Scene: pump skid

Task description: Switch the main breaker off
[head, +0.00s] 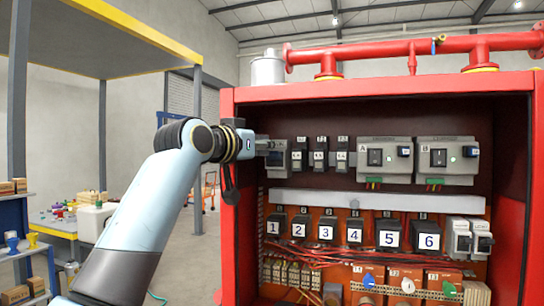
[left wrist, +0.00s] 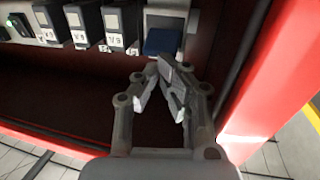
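A grey breaker unit (head: 276,157) sits at the left end of the top row in the red cabinet, partly hidden behind my left gripper. I take it for the main breaker, but I can read no label on it. In the left wrist view it is the pale housing (left wrist: 166,17) with a dark blue handle (left wrist: 161,41). My left gripper (head: 264,147) reaches in past the cabinet's left edge. In the wrist view its fingertips (left wrist: 163,66) come together just beside the blue handle, with nothing seen between them. I cannot tell whether they touch the handle. My right gripper is not in view.
Small dark breakers (head: 319,154) stand to the right of the unit, then two larger grey units marked A (head: 384,160) and B (head: 446,160). Numbered breakers (head: 355,231) fill the lower row. The red cabinet side wall (left wrist: 268,75) is close to the gripper.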

